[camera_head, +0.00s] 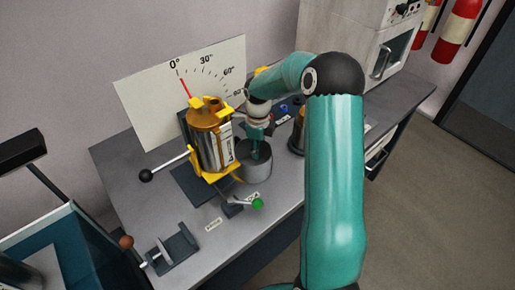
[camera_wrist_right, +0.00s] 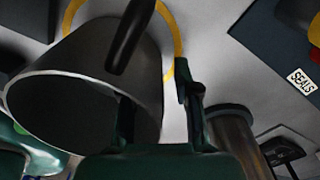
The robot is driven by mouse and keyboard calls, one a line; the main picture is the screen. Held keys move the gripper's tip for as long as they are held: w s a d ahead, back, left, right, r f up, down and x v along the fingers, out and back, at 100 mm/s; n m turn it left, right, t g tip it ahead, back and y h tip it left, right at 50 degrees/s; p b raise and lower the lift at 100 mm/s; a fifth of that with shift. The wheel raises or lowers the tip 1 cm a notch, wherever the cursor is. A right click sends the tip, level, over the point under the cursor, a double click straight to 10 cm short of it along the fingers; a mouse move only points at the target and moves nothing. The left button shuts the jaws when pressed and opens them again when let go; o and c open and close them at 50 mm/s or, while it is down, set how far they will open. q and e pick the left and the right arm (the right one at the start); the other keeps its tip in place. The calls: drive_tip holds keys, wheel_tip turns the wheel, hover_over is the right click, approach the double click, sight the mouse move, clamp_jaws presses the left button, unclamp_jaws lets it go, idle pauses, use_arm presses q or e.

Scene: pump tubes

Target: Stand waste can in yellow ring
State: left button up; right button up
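The waste can is a grey metal cylinder (camera_head: 255,162) standing upright, as far as I can see, on the bench right of the pump unit. In the right wrist view the can (camera_wrist_right: 85,70) fills the left side, its open mouth toward the camera. Part of the yellow ring (camera_wrist_right: 176,30) shows on the bench behind and around the can; whether the base is fully inside it is hidden. My right gripper (camera_head: 257,140) is at the can's mouth. In the wrist view its green fingers are spread, with a gap between the right finger and the can wall. My left gripper is out of view.
The pump unit (camera_head: 213,145) with yellow brackets stands close left of the can, before a white angle board (camera_head: 150,95). A green-knobbed lever (camera_head: 257,203) lies in front. A dark mat labelled SEALS (camera_wrist_right: 270,40) and a brownish cylinder (camera_wrist_right: 235,130) are to the right in the wrist view.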

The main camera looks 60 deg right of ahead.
drive_tip(key=shift+r, duration=0.1)
wheel_tip(320, 180, up, 12)
drive_tip(key=shift+d+r, duration=0.1)
idle(0.5)
idle(0.5)
